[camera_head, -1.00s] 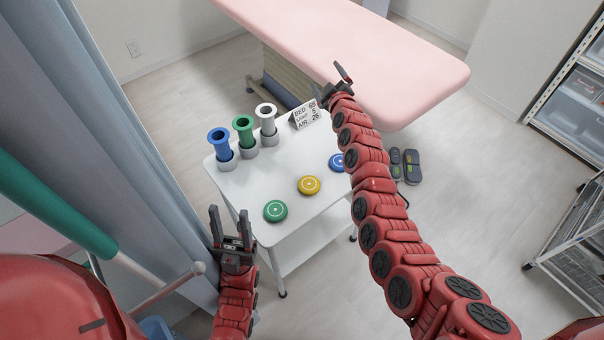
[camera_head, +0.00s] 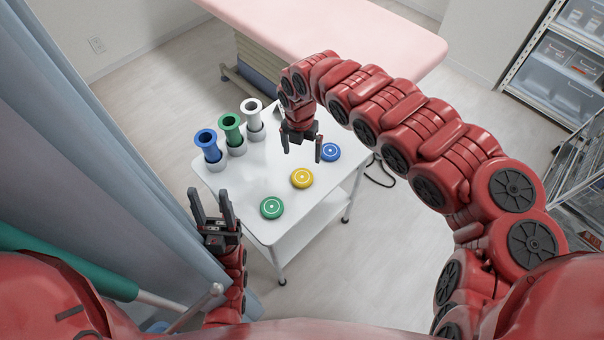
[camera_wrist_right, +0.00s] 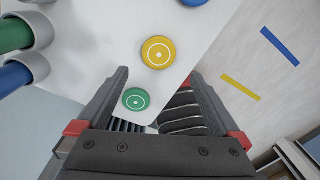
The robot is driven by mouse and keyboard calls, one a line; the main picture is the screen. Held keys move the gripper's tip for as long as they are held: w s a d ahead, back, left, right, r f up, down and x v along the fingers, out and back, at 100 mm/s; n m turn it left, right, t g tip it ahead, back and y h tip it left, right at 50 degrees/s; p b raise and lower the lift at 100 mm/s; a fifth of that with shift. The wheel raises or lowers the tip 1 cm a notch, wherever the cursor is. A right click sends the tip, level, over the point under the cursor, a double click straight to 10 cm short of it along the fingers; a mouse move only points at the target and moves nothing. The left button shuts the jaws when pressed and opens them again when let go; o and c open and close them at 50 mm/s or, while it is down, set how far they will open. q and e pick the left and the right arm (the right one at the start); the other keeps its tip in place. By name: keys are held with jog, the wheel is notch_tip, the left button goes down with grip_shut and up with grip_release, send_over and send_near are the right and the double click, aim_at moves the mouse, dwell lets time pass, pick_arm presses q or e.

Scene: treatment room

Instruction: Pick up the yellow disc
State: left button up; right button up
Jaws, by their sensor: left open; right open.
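The yellow disc (camera_head: 302,178) lies flat on the white cart top (camera_head: 243,178), between a green disc (camera_head: 271,207) and a blue disc (camera_head: 330,152). My right gripper (camera_head: 301,150) is open and empty, pointing down above the cart, just behind the yellow disc in the head view. In the right wrist view the yellow disc (camera_wrist_right: 158,52) lies beyond the open fingers, near the top middle, not between them. The green disc (camera_wrist_right: 136,99) shows between the fingers there, lower down on the cart. My left gripper (camera_head: 212,208) is open and empty by the cart's left edge.
Blue (camera_head: 208,146), green (camera_head: 231,130) and white (camera_head: 253,115) spools stand in holders at the cart's back left. A pink treatment bed (camera_head: 340,35) is behind. A blue-grey curtain (camera_head: 115,150) hangs at left, and a wire rack (camera_head: 580,165) stands at right.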

send_over(303, 176)
notch_tip(303, 176, down, 6)
jog(key=shift+w+a+f, duration=0.1)
jog(key=shift+w, duration=0.05)
jog(key=f+p, duration=0.1)
jog(key=f, duration=0.3)
jog(key=shift+s, duration=0.2)
jog(key=shift+f, duration=0.55)
jog(key=c, duration=1.1)
jog(key=shift+c, duration=0.2)
jog(key=shift+w+r, duration=0.1)
jog(key=shift+r, duration=0.05)
